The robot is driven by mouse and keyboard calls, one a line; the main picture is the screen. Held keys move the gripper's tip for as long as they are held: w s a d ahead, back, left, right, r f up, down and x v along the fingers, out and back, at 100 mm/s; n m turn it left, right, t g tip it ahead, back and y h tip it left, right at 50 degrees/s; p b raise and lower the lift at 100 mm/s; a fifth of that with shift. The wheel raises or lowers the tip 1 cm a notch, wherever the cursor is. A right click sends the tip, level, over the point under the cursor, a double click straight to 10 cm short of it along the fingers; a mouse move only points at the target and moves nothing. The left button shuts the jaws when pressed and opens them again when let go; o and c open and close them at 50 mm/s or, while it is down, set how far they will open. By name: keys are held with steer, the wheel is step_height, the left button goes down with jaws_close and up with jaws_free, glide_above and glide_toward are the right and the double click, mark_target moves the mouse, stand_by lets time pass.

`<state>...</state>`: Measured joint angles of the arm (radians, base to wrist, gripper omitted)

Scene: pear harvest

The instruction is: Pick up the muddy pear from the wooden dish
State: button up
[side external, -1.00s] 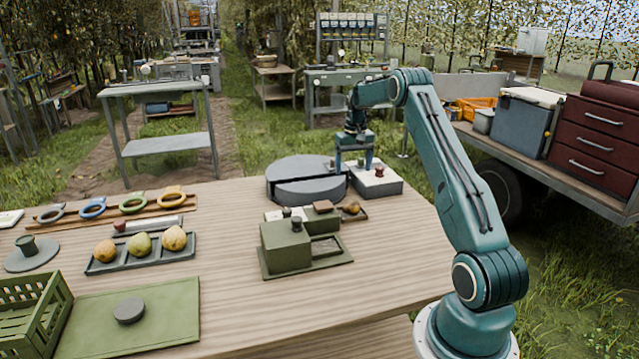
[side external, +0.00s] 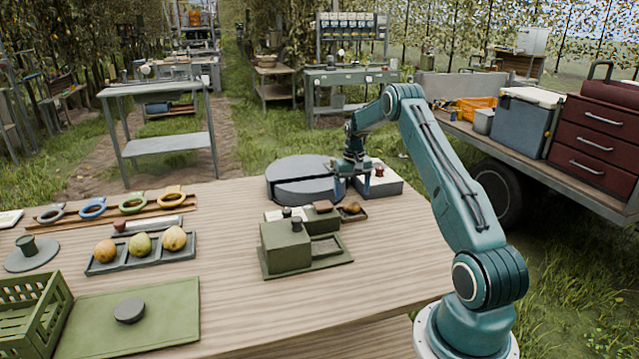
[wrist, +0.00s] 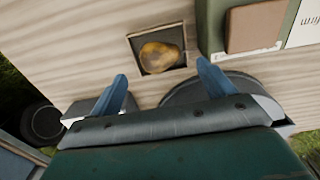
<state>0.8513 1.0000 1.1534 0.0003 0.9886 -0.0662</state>
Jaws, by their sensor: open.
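The muddy pear (wrist: 160,56) is yellow with brown smears. It lies in a small square wooden dish (wrist: 181,66) with a dark inside, ahead of my fingertips in the wrist view. In the side view the pear (side external: 352,208) and its dish (side external: 360,216) sit just right of the green box. My gripper (side external: 352,190) is open and empty, pointing down above and behind the dish. In the wrist view its two blue fingers (wrist: 162,70) stand apart, with the pear beyond the gap between them. The pear is not touched.
A round grey turntable (side external: 290,192) and a light grey box with a red knob (side external: 392,183) stand beside my gripper. The green box (side external: 284,248) is in front. A tray (side external: 140,262) with several pears lies left. Bare tabletop (side external: 225,290) separates them.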

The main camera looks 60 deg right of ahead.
mark_target(351, 202)
steer(key=shift+f, duration=0.1)
steer(key=shift+a+f, duration=0.1)
steer(key=shift+f, duration=2.4)
steer(key=c, duration=1.1)
